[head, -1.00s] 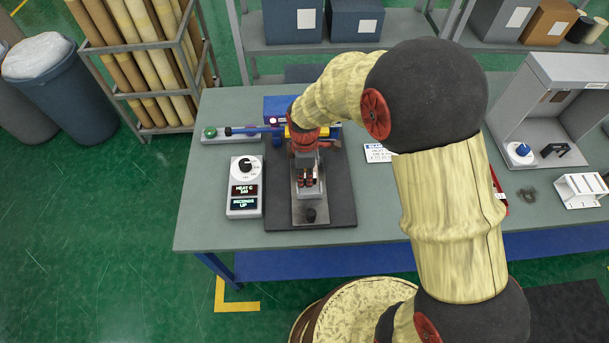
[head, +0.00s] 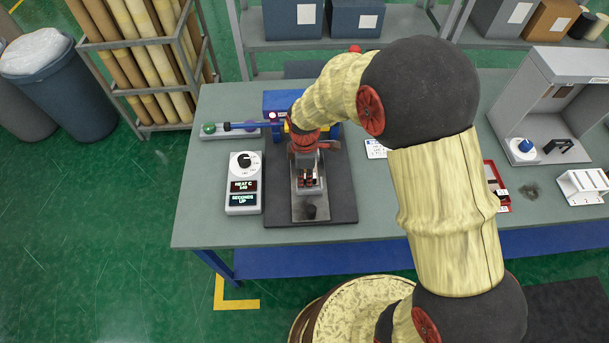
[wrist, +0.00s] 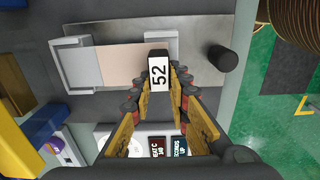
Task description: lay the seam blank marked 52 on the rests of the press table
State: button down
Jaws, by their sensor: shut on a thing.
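My gripper (wrist: 159,95) is shut on the seam blank marked 52 (wrist: 159,72), gripping its white, black-edged tag. In the head view my gripper (head: 308,180) is over the press table (head: 311,213), a metal plate on a dark base. In the wrist view two light grey rests stand on the plate, one at the left (wrist: 72,65) and one near the tag (wrist: 160,37). A flat beige strip (wrist: 120,66) lies between them, beside the tag. I cannot tell whether it belongs to the blank or the table, nor whether the blank touches the rests.
A control box (head: 244,183) with a dial and displays stands left of the press table. A dark knob (wrist: 223,60) rises from the plate. A grey booth (head: 560,105) stands right.

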jog(key=c, duration=1.6)
grip_release()
notch_tip(320, 180, up, 12)
